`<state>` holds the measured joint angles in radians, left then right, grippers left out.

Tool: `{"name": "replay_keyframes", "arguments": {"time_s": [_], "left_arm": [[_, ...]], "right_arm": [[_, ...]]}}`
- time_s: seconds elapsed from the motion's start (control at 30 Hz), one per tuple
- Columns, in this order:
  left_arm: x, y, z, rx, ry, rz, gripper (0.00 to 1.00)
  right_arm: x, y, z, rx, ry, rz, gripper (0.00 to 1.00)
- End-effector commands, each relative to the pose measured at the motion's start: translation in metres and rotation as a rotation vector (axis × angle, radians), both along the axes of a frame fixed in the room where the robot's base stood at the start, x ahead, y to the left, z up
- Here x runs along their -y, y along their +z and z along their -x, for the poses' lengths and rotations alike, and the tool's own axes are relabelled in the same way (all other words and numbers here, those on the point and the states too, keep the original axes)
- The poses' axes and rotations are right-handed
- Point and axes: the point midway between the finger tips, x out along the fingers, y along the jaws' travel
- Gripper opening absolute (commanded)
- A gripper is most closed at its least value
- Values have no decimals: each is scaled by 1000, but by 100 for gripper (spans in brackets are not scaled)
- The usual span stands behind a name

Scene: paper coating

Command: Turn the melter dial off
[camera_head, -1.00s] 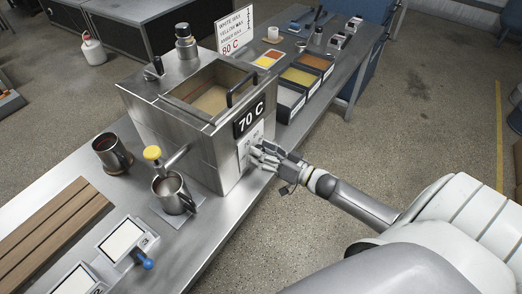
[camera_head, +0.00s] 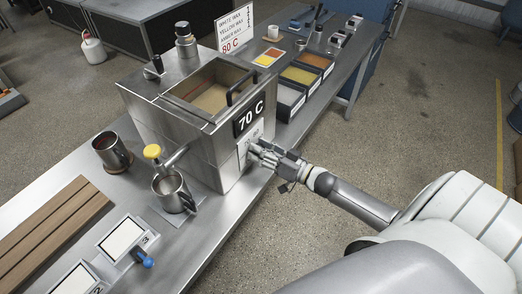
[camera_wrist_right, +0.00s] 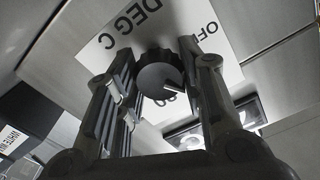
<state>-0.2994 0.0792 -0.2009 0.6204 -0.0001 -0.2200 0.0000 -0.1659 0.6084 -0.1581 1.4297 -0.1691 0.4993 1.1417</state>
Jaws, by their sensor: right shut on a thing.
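The melter (camera_head: 185,120) is a steel box on the bench with a 70 C display (camera_head: 249,117) on its right side. The dial (camera_wrist_right: 162,76) is a round black knob with a white pointer line, on a white plate (camera_wrist_right: 205,30) lettered "DEG C" and "OFF" in the right wrist view. The pointer aims to the lower right of that picture, not at the "OFF" lettering. My right gripper (camera_head: 256,152) is at the plate, and its fingers are shut on the dial from both sides. The gripper hides the dial in the head view. My left gripper is out of view.
A yellow-knobbed tap (camera_head: 152,151) juts from the melter over a metal mug (camera_head: 172,190). Another mug (camera_head: 110,151) stands to the left. Wax trays (camera_head: 299,77) line the bench behind the melter. The floor right of the bench is clear.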

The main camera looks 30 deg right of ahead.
Motion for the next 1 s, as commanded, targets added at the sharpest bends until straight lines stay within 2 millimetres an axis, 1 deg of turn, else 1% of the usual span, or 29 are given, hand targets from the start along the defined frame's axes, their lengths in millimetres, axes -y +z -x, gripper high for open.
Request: {"name": "replay_keyframes", "arguments": {"time_s": [0.27, 1.0], "left_arm": [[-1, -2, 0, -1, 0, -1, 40], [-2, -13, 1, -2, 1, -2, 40]], "right_arm": [[0, 0, 0, 57, 0, 139, 12], [-1, -1, 0, 311, -1, 749, 12]]}}
